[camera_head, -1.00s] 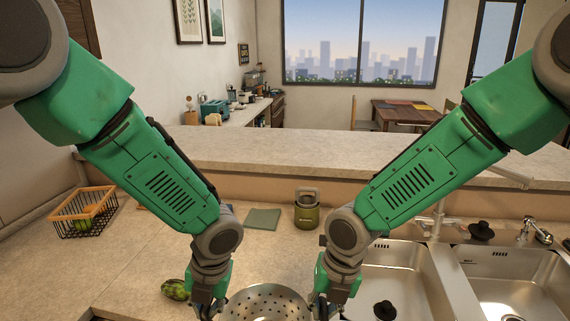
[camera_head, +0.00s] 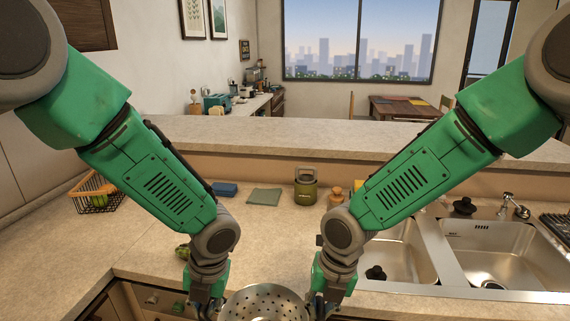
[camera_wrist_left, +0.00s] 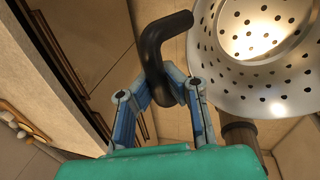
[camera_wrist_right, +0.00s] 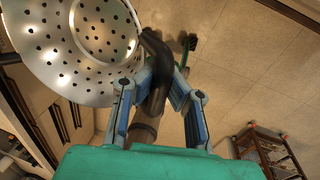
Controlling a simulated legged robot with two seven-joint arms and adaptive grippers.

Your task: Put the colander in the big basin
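The metal colander (camera_head: 265,303), with round holes and black handles, hangs between my two grippers in front of the counter's front edge. My left gripper (camera_head: 206,306) is closed around one black handle (camera_wrist_left: 160,55), seen in the left wrist view. My right gripper (camera_head: 322,304) is closed around the other black handle (camera_wrist_right: 157,65), seen in the right wrist view. The lower part of the colander is cut off in the head view. The sink has two steel basins: a left basin (camera_head: 410,262), partly hidden by my right arm, and a wider-looking right basin (camera_head: 490,245).
A wire basket (camera_head: 97,200), a blue item (camera_head: 224,189), a green cloth (camera_head: 264,197), a green canister (camera_head: 305,188) and a wooden jar (camera_head: 335,197) stand on the counter (camera_head: 262,240).

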